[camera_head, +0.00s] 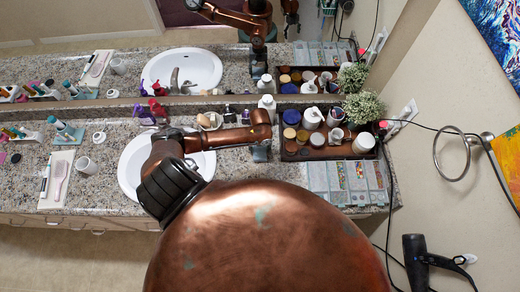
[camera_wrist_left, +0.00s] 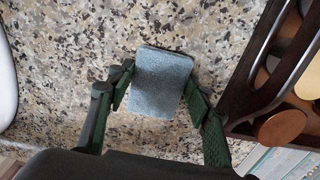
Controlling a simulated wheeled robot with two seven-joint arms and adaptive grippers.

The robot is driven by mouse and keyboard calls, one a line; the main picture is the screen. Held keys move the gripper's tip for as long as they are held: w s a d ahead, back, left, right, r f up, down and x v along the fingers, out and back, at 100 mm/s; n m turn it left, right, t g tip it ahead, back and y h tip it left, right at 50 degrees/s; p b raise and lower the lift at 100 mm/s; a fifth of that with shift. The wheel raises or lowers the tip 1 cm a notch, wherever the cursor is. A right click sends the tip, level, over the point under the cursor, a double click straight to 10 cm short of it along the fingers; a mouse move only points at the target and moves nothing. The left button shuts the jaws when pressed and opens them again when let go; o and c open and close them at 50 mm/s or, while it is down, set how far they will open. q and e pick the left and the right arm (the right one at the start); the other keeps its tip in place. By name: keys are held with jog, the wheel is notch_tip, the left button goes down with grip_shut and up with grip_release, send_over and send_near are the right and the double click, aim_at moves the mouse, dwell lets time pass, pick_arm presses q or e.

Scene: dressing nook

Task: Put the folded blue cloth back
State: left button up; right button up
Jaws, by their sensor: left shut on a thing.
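The folded blue cloth (camera_wrist_left: 161,82) is a small grey-blue block in the left wrist view. My left gripper (camera_wrist_left: 158,90) is shut on it, with a green finger on each side. Speckled granite counter (camera_wrist_left: 70,40) lies beneath; I cannot tell whether the cloth touches it. In the head view my left gripper (camera_head: 260,153) points down at the counter between the sink and the brown tray. The cloth is hidden there. My right gripper is not directly in view.
The brown tray (camera_head: 290,156) of jars and bottles stands close right of the gripper; its rim also shows in the wrist view (camera_wrist_left: 262,75). The white sink (camera_head: 203,165) is left. Clear organizers (camera_head: 345,182) lie in front of the tray. A mirror reflects the counter.

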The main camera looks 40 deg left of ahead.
aim_at(260, 149)
pick_arm(q)
jog(key=shift+f, duration=0.55)
jog(key=o, duration=1.1)
jog(key=shift+f, duration=0.1)
notch_tip(260, 149, up, 12)
